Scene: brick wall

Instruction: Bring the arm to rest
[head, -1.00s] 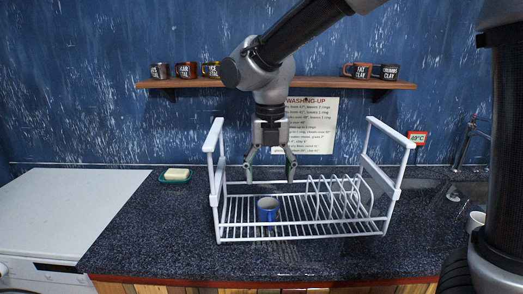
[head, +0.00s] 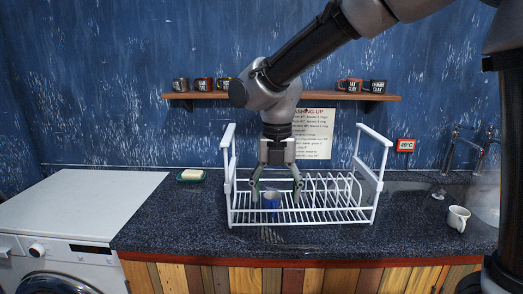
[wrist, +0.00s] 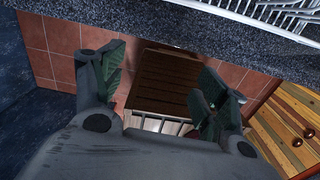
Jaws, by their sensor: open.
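My gripper (head: 275,190) hangs fingers down from my bent arm, with its jaws apart and nothing between them. In the head view it overlaps the white dish rack (head: 300,220) and the blue mug (head: 271,203) that stands in the rack's left part. In the wrist view my open gripper (wrist: 160,85) is over the floor in front of the counter, and a part of the rack (wrist: 265,12) shows at the top right, apart from the fingers. The mug does not show there.
The dark counter (head: 180,230) carries a soap dish (head: 191,176) and a white mug (head: 457,218) on the right. A washing machine (head: 70,265) stands at the left. A shelf (head: 300,97) with several mugs is on the wall. The wrist view shows a slatted wooden surface (wrist: 165,80) below.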

